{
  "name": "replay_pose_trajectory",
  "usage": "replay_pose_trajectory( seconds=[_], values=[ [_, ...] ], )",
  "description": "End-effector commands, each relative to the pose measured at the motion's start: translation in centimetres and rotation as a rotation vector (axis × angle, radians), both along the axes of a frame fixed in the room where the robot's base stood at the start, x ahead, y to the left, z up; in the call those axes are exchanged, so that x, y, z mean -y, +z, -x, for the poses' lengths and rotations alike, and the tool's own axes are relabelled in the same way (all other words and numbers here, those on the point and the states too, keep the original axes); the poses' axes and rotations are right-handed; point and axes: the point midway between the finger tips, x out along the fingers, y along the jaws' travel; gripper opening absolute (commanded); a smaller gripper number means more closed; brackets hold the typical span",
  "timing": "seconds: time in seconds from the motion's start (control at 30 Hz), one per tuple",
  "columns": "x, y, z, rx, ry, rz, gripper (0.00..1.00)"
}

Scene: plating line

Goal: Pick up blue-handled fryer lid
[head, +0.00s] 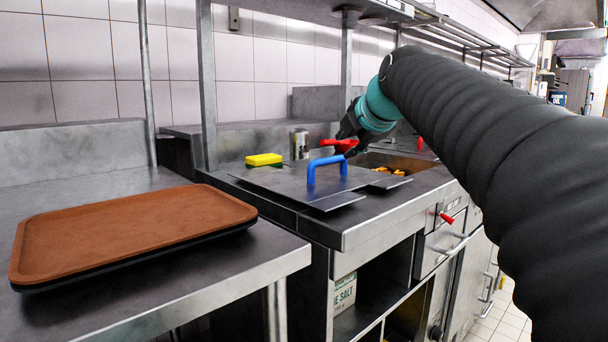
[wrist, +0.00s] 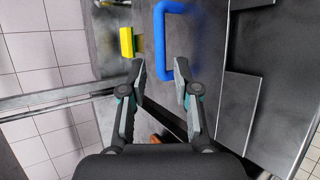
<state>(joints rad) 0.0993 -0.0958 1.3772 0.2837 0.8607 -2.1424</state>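The blue handle (head: 327,167) stands upright on a flat dark metal lid (head: 277,181) lying on the steel counter. In the wrist view the blue handle (wrist: 163,40) lies just beyond the fingertips, with its near end roughly in line with the gap between them; the lid surface (wrist: 215,50) is beside it. My gripper (wrist: 160,78) is open, with nothing seen between its fingers. In the head view it is behind the blue handle, near a red handle (head: 338,144), and its fingertips are hard to make out. I cannot tell whether it touches either handle.
A yellow-and-green sponge (head: 264,160) and a steel canister (head: 300,144) stand behind the lid. A fryer well (head: 410,163) with orange food lies to the right. A brown tray (head: 130,229) rests on the left counter. A metal post (head: 207,90) rises behind.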

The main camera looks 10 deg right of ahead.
Motion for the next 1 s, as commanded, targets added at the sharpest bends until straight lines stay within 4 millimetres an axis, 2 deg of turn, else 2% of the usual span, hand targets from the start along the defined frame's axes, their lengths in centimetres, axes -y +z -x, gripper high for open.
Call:
replay_pose_trajectory(
  seconds=[0.1, 0.3, 0.63, 1.0],
  values=[
    [0.0, -1.3, -2.0, -0.006, -0.006, -0.002, 0.31],
    [-0.3, -2.9, -4.7, -0.003, -0.008, -0.003, 0.31],
    [-0.5, -3.7, -6.3, -0.003, -0.006, -0.003, 0.31],
    [-0.8, -5.8, -10.2, -0.003, -0.005, -0.003, 0.31]
  ],
)
